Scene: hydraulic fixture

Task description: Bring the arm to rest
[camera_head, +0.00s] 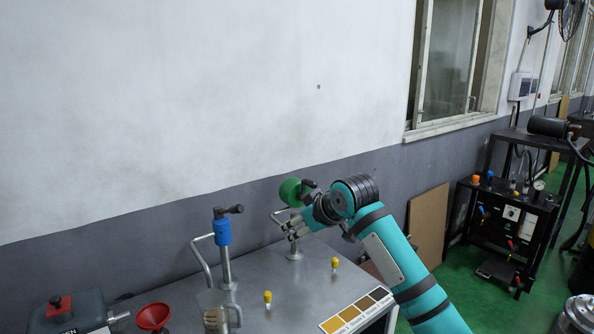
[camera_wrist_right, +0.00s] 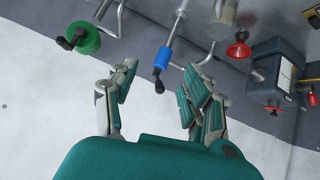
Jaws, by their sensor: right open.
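My right arm (camera_head: 393,257) is teal and reaches in from the lower right of the head view. My right gripper (camera_head: 291,229) is at its end, over the metal bench beside the green-topped valve post (camera_head: 291,192). In the wrist view the two fingers of the right gripper (camera_wrist_right: 155,90) stand apart with nothing between them. The blue-collared post (camera_head: 222,233) lies beyond the fingertips there, as the blue collar (camera_wrist_right: 162,58) shows between them. The green knob (camera_wrist_right: 84,38) is to the left of the fingers. My left gripper is not in view.
The metal bench (camera_head: 180,297) carries two yellow-capped fittings (camera_head: 267,298) (camera_head: 334,264), a red funnel (camera_head: 153,316), a metal jug (camera_head: 215,319) and a grey-green box (camera_head: 68,315). A colour card (camera_head: 355,311) lies at its right edge. The wall (camera_head: 200,100) is close behind.

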